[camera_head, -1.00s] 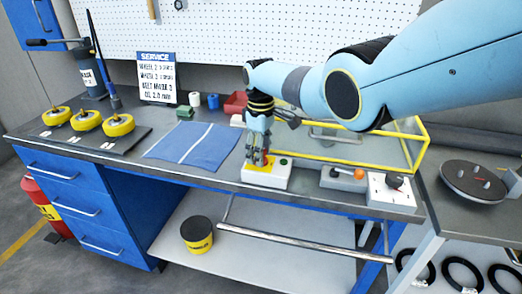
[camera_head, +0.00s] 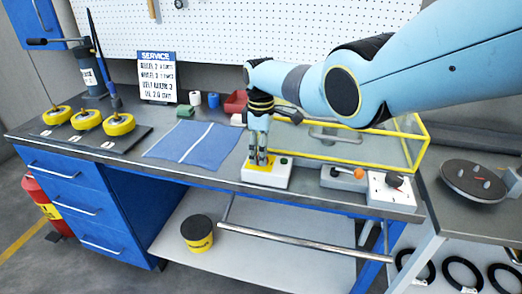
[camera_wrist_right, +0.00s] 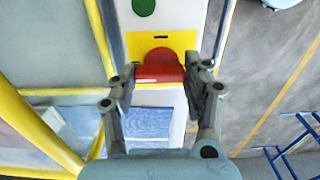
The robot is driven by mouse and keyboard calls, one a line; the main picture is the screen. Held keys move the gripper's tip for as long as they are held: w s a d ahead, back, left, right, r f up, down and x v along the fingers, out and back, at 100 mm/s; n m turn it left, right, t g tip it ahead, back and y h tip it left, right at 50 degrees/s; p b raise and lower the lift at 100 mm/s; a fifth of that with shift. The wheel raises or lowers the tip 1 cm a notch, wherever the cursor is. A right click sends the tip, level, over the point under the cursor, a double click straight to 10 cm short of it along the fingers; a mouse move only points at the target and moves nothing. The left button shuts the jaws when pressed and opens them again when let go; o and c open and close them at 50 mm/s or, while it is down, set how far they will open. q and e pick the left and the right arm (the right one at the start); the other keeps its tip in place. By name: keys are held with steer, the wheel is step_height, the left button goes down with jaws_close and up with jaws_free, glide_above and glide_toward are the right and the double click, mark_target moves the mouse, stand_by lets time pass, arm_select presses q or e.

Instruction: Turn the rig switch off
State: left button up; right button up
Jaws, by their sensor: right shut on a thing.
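A white switch box (camera_head: 262,182) with a yellow plate stands at the bench's front edge. It carries a green button (camera_head: 284,161), also visible at the top of the right wrist view (camera_wrist_right: 144,7). In the wrist view a red switch part (camera_wrist_right: 158,66) sits on the yellow plate (camera_wrist_right: 135,45). My right gripper (camera_head: 262,160) points down onto the plate. In the wrist view its fingers (camera_wrist_right: 160,76) are on both sides of the red part, shut on it. The fingers hide the red part in the head view. My left gripper is out of view.
Right of the box are a grey unit with an orange knob (camera_head: 359,173) and a white box with a black knob (camera_head: 395,180). A yellow-edged clear case (camera_head: 425,143) stands behind. A blue cloth (camera_head: 190,146) lies to the left. A rail (camera_head: 285,235) runs below the bench.

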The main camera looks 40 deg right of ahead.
steer(key=o, duration=1.2)
steer(key=shift+c, duration=0.2)
step_height(320, 180, up, 12)
